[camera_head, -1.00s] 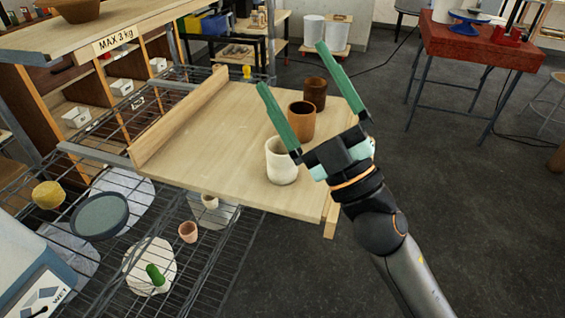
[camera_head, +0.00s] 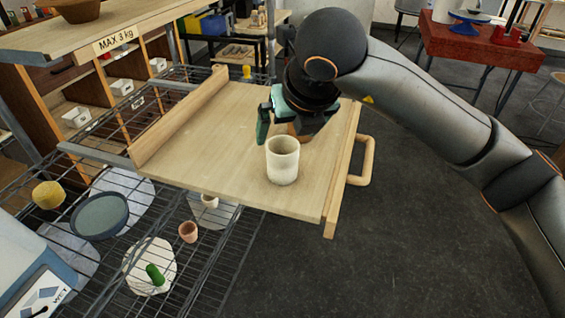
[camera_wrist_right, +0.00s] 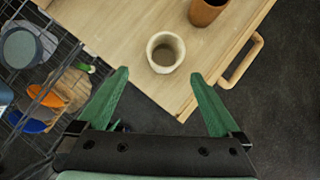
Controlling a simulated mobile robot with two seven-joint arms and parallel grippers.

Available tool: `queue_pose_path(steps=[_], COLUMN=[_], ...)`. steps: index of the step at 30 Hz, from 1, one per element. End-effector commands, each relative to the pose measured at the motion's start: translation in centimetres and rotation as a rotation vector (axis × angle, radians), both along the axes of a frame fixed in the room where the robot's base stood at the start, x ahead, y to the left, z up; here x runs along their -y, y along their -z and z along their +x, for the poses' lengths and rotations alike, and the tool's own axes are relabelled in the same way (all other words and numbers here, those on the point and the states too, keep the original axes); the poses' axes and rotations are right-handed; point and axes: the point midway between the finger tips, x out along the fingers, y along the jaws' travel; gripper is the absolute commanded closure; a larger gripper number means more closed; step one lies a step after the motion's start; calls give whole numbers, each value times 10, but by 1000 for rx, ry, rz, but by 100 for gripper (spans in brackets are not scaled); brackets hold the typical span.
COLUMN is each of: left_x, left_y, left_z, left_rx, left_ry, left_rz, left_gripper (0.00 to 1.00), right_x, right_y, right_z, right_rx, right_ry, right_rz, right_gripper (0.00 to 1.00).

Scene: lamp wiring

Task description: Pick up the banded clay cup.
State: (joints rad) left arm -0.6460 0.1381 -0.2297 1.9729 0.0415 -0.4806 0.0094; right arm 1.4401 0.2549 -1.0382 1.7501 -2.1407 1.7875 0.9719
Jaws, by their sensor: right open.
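A cream cup (camera_head: 283,160) stands upright on the pull-out wooden board (camera_head: 215,150). It also shows in the right wrist view (camera_wrist_right: 165,52), just beyond and between the fingertips. A terracotta cup (camera_wrist_right: 206,10) stands behind it, cut by the top edge of the wrist view; in the head view it is almost wholly hidden by my right gripper. I cannot make out a clear band on either cup. My right gripper (camera_head: 284,130) is open and empty, above the board; its fingers (camera_wrist_right: 158,100) touch no cup in the wrist view. My left gripper is out of view.
The board has a raised left ledge (camera_head: 180,115) and a wooden handle (camera_head: 368,160) on its right. A wire shelf (camera_head: 110,265) below holds a grey dish (camera_head: 99,216) and small pots. A red table (camera_head: 480,45) stands at the back right.

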Motion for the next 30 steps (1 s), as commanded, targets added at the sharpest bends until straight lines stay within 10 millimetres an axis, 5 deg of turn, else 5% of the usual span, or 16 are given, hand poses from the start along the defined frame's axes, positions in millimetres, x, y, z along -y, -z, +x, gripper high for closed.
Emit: queue_pose_path(steps=[30], left_x=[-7], left_y=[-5], left_z=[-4], left_rx=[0], left_ry=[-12], left_rz=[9], left_gripper=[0], right_x=[-11], right_y=[104], right_z=[66], right_rx=[4], right_ry=[13], right_rz=[-15], right_gripper=[0])
